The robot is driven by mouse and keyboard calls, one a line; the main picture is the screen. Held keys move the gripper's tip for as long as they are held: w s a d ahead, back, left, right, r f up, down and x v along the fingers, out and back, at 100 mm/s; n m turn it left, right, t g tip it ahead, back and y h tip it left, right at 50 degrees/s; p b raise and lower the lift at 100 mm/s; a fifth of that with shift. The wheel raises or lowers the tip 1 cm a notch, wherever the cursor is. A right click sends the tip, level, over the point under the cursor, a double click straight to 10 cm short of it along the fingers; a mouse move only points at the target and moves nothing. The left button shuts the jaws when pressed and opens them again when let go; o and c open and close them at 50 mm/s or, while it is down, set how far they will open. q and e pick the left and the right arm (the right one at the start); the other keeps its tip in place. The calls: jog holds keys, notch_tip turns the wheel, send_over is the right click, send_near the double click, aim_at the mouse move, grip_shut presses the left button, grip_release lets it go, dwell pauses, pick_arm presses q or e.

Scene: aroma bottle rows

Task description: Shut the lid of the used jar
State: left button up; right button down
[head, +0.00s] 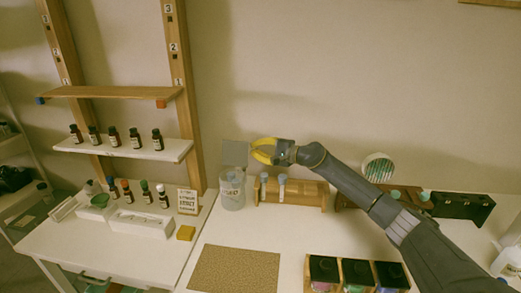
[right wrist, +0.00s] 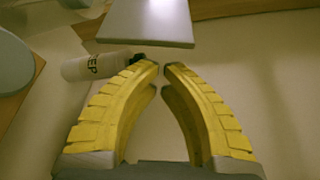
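The used jar (head: 232,192) is a clear, pale jar with a label, standing on the white table left of centre in the head view. Its flat grey lid (head: 234,153) stands up, open, above the jar's back. My right gripper (head: 253,151), with yellow fingers, is just right of the lid. In the right wrist view its fingertips (right wrist: 162,67) nearly meet with nothing between them. A pale flat panel, probably the lid (right wrist: 145,22), lies beyond the tips; contact cannot be told. My left gripper is out of view.
A wooden rack (head: 300,194) with vials stands right of the jar. A yellow block (head: 186,233) and a sign card (head: 188,201) are at its left. Shelves (head: 125,147) with dark bottles rise behind. A cork mat (head: 235,269) lies in front.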

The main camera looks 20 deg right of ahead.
jog(key=shift+x, duration=2.95)
jog(key=shift+d, duration=0.15)
